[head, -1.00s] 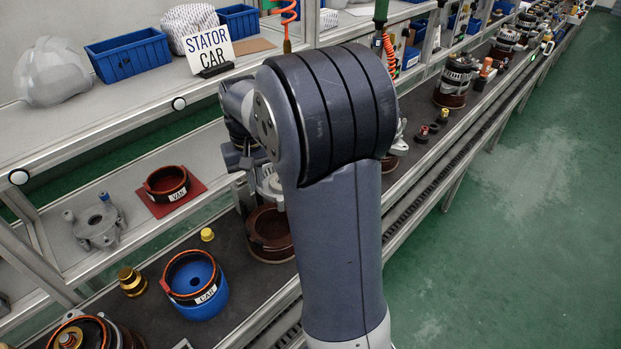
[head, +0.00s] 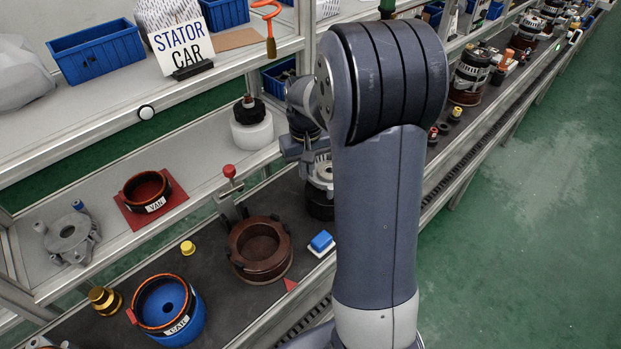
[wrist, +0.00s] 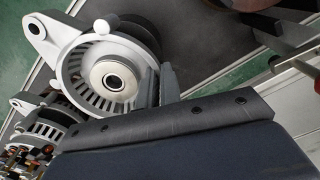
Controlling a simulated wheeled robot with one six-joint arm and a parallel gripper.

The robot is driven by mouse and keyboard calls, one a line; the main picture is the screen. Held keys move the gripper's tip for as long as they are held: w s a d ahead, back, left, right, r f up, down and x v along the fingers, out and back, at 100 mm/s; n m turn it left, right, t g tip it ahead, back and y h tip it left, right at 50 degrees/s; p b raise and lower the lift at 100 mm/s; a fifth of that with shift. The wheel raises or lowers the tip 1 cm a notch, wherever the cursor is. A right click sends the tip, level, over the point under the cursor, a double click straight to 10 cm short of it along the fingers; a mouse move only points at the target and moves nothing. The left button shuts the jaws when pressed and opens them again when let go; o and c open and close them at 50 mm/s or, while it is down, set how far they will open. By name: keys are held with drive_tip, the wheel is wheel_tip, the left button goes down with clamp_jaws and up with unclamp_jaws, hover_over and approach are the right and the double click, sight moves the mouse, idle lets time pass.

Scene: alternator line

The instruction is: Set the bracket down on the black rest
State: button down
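The bracket (wrist: 85,65) is a silver-grey slotted housing with a round hub and a lug at its upper left. In the head view the bracket (head: 321,173) is partly hidden behind my arm. My gripper (wrist: 157,85) has its two fingers on either side of the bracket's right rim and looks shut on it. A black round block, apparently the black rest (head: 319,204), stands directly below the bracket. Its dark edge (wrist: 140,35) shows behind the bracket in the wrist view. I cannot tell whether bracket and rest touch.
A brown ring fixture (head: 258,250) with a red-knobbed clamp (head: 229,172) stands left of the rest. A blue button box (head: 321,242) is near the belt's front edge. Another alternator (wrist: 40,145) lies close to the bracket. A blue CAR stator (head: 170,310) stands further left.

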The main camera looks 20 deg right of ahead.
sight(307, 183)
drive_tip(key=shift+f, duration=2.05)
drive_tip(key=shift+f, duration=0.15)
drive_tip(key=c, duration=1.6)
unclamp_jaws()
wheel_tip(307, 183, up, 12)
drive_tip(key=shift+r, duration=0.15)
